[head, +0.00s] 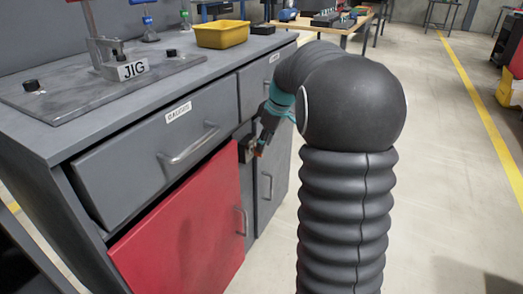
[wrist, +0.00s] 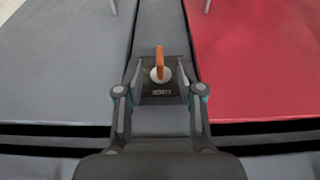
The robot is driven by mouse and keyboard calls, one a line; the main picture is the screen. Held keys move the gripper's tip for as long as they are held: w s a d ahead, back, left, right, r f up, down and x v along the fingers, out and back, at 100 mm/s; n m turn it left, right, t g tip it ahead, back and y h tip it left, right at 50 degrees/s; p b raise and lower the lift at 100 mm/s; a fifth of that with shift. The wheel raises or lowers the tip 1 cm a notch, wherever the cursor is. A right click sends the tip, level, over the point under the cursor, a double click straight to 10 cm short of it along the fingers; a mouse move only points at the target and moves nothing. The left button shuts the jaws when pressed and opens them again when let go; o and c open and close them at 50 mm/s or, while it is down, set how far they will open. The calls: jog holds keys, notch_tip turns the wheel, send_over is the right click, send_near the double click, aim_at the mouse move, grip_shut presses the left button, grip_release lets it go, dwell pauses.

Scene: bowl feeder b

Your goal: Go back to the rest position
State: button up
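My gripper (wrist: 159,108) is open in the wrist view, with its two fingers apart. An orange key-like lever (wrist: 159,62) on a pale round boss stands on a small dark block with a label (wrist: 161,93). The block lies between and just past the fingertips, and I cannot tell whether they touch it. In the head view my gripper (head: 259,145) is low in front of the cabinet (head: 215,120), at the strip between the red door and the grey door. My arm hides part of the cabinet's right side.
The red door (head: 190,225) and a drawer with a bar handle (head: 195,146) are close to my arm. The cabinet top holds a JIG plate (head: 75,88) and a yellow bin (head: 222,34). Open floor (head: 440,180) lies to the right, and a wooden table (head: 345,30) stands behind.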

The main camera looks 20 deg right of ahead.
jog(key=v, duration=0.8)
jog(key=s+a+f+m+h, duration=0.1)
jog(key=s+a+f+m, duration=0.1)
jog(key=s+f+m, duration=0.5)
jog(key=s+a+t, duration=0.1)
jog(key=s+a, duration=0.6)
jog(key=s, duration=0.3)
jog(key=s+a+t+h, duration=0.1)
jog(key=s+a, duration=0.6)
jog(key=s, duration=0.4)
jog(key=shift+a+r+m+t, duration=0.3)
jog(key=shift+r+t, duration=0.1)
jog(key=shift+r, duration=0.1)
